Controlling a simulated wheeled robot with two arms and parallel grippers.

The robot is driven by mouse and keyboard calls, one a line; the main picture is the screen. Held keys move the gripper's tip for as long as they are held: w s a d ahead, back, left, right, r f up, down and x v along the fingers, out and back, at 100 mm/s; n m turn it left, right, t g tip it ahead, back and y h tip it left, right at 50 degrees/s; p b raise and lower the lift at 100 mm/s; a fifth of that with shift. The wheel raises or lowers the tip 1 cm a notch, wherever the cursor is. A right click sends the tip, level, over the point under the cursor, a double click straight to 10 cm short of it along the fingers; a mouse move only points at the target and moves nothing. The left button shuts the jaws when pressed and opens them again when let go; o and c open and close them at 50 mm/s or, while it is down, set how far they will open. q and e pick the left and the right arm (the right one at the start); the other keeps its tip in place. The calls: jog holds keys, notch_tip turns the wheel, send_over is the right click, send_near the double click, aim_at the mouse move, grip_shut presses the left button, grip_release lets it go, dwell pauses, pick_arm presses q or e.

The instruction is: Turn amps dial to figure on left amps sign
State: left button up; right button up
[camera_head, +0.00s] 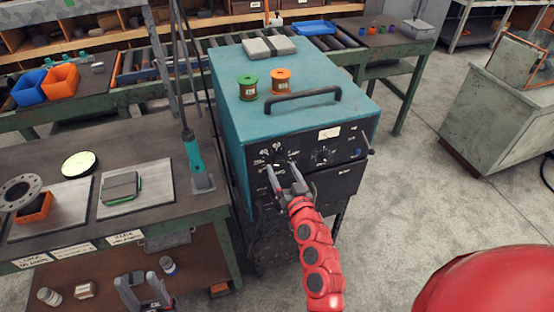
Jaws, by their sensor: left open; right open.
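The teal welding machine (238,112) has a dark front panel (340,180) with dials, white markings and a small meter (329,133). One dial (322,155) shows right of the panel's middle. Another dial area at the panel's left is partly hidden by my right gripper. The lettering is too small to read, so I cannot tell which dial is the amps dial or find the left amps sign. My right gripper (280,168) is open, its fingers at the left part of the panel; contact cannot be told. My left gripper (146,279) is open and empty at the bottom left, by the workbench.
A green spool (247,87), an orange spool (281,81) and a black handle (303,95) are on the machine's top. A workbench (130,150) with plates stands close on the left. A roller conveyor runs behind. Floor (415,190) to the right is clear up to a grey cabinet (500,120).

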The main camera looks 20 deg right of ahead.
jog(key=shift+w, duration=0.4)
jog(key=shift+s+r, duration=0.1)
jog(key=shift+s, duration=0.05)
jog(key=shift+c, duration=0.3)
grip_shut()
